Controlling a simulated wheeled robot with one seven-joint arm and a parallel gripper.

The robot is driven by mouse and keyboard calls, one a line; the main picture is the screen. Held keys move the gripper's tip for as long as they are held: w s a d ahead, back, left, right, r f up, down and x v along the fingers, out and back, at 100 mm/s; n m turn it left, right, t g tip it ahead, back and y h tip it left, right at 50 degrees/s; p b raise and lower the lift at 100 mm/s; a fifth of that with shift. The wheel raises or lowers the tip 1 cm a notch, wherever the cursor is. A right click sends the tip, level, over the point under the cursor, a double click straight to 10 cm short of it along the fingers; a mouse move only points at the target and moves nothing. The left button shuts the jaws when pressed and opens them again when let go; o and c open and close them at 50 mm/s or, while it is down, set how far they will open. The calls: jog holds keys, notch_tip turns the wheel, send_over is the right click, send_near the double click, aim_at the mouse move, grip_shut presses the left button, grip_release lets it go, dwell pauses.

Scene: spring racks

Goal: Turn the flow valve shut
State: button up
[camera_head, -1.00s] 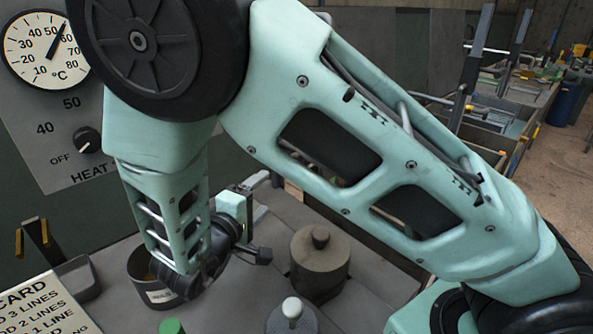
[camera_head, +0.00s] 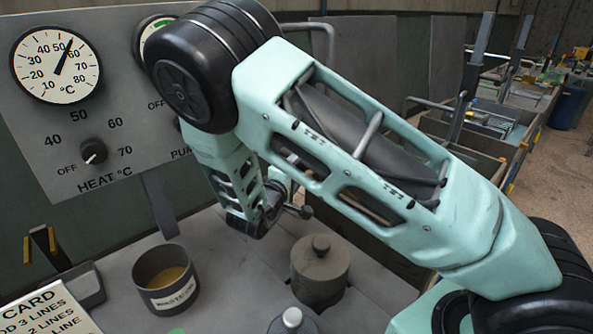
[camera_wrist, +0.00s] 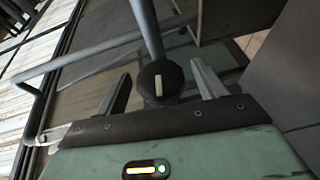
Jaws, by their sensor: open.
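In the wrist view a round black knob (camera_wrist: 160,84) with a pale line mark sits at the end of a grey pipe. It looks like the flow valve, but I cannot be sure. My gripper (camera_wrist: 161,73) is open, with one finger on each side of the knob in the picture. Gaps show on both sides, and I cannot tell how deep the knob lies between the fingers. In the head view my arm hides the fingers and the knob.
The panel (camera_head: 50,140) carries a heat dial (camera_head: 94,151) and a temperature gauge (camera_head: 56,64). On the bench stand a waste-oil pot (camera_head: 166,300), a lidded brown pot (camera_head: 320,272) and a card (camera_head: 45,310). A grey pipe rail (camera_wrist: 90,58) runs beside my gripper.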

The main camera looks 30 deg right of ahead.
jog(key=shift+w+d, duration=0.15)
jog(key=shift+d, duration=0.15)
jog(key=c, duration=0.9)
jog(key=shift+r+p, duration=0.1)
jog(key=shift+p, duration=0.5)
